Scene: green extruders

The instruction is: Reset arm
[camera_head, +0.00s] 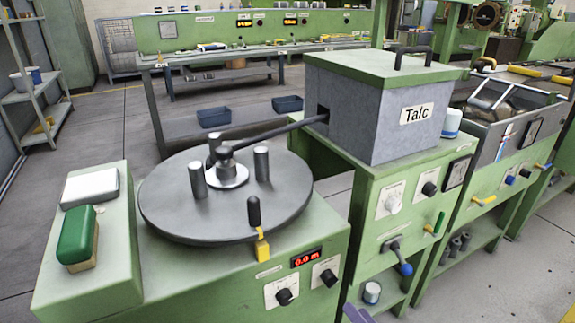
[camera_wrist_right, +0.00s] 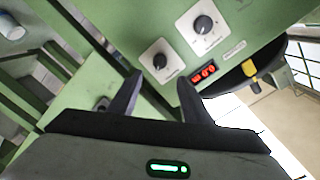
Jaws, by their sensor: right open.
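My right gripper (camera_head: 358,315) shows only as fingertips at the bottom edge of the head view, in front of the green cabinets. In the right wrist view the gripper (camera_wrist_right: 157,92) is open, with its two dark fingers apart and nothing between them. Beyond the fingers is the green panel with two black knobs and a red display (camera_wrist_right: 204,73). In the head view a dark arm (camera_head: 270,132) runs from the hub of the round grey turntable (camera_head: 290,190) to an opening in the box marked Talc (camera_head: 345,115). My left gripper is not in view.
A green brush (camera_head: 77,235) and a white-topped block (camera_head: 90,188) lie on the left ledge. A blue-handled lever (camera_head: 402,262) sticks out from the cabinet under the Talc box. A white cup (camera_head: 452,122) stands beside the box. Open floor lies at the lower right.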

